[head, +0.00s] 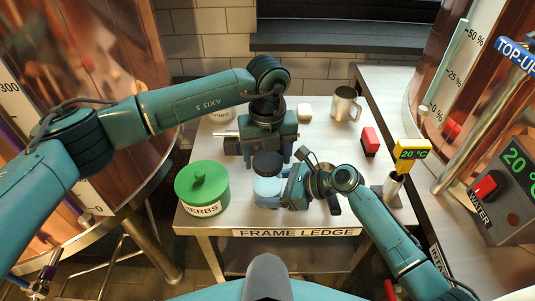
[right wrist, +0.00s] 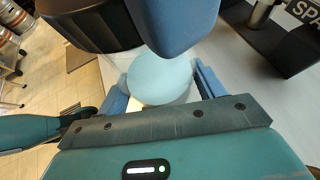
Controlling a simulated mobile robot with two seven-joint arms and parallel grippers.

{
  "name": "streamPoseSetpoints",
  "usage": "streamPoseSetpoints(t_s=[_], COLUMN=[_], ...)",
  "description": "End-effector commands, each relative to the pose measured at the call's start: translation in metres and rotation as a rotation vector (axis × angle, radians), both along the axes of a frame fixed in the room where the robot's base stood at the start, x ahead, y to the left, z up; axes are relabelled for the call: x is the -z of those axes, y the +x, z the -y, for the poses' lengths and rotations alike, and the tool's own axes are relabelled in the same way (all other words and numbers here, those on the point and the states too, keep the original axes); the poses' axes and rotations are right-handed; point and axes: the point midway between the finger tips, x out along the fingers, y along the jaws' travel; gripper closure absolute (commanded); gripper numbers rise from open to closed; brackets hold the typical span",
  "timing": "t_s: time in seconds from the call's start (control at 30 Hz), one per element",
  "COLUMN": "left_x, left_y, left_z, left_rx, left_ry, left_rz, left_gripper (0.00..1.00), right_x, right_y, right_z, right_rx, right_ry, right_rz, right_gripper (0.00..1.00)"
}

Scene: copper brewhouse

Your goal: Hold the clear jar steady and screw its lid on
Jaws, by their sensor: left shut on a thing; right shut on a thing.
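The clear jar (head: 267,188) with pale blue contents stands near the front edge of the steel table. My right gripper (head: 282,188) comes from the right and is shut on the jar; in the right wrist view the jar (right wrist: 160,82) sits between its two blue fingers. The dark, round lid (head: 267,164) is in my left gripper (head: 268,155), which is shut on it from behind and above. In the head view the lid overlaps the jar's far upper part. I cannot tell whether lid and jar touch. My left gripper hides part of the right wrist view's top.
A green HERBS tin (head: 202,187) stands left of the jar. A red block (head: 370,141), a metal mug (head: 346,104) and a pale block (head: 304,112) stand right and behind. A yellow thermometer display (head: 411,150) is at the right. The table's front edge (head: 295,232) is close.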

Motion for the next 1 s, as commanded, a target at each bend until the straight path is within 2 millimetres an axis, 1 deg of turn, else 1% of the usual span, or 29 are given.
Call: streamPoseSetpoints(t_s=[0.27,1.0], left_x=[0.002,0.017], left_y=[0.0,0.0], left_z=[0.0,0.0], left_rx=[0.0,0.0], left_ry=[0.0,0.0], left_rz=[-0.001,-0.001], left_gripper=[0.55,0.55], right_x=[0.0,0.0], right_y=[0.0,0.0], right_z=[0.0,0.0], right_rx=[0.0,0.0], right_ry=[-0.001,-0.001], right_rz=[0.0,0.0], right_gripper=[0.59,0.59])
